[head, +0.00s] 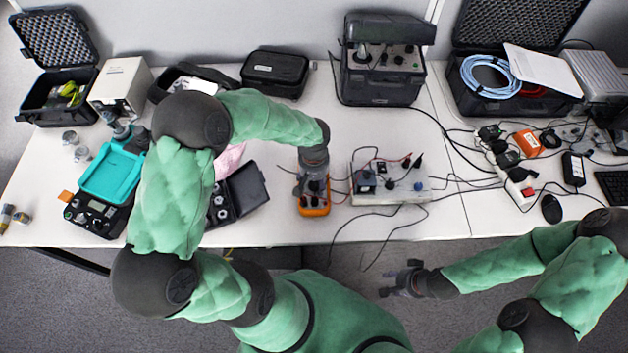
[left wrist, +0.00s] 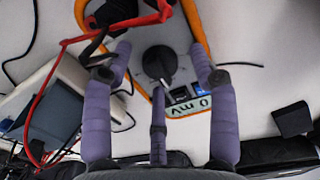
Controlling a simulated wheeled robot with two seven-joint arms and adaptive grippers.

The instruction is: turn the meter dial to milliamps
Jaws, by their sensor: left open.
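The meter (head: 314,210) has an orange rim and lies near the table's front edge, partly hidden under my left gripper (head: 313,182). The left wrist view shows its grey face with a round black dial (left wrist: 160,63) and a small display (left wrist: 190,107) that seems to read 0 mV, upside down. My left gripper is open above the meter. Two purple fingers stand apart on either side of the dial, and the third ends close to the dial's lower edge; I cannot tell whether it touches. My right gripper (head: 402,279) is empty, fingers spread, in front of the table.
A white box with knobs and leads (head: 390,187) stands right of the meter. Red and black leads (left wrist: 75,40) run beside the meter in the left wrist view. A black open case (head: 245,190) lies to its left.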

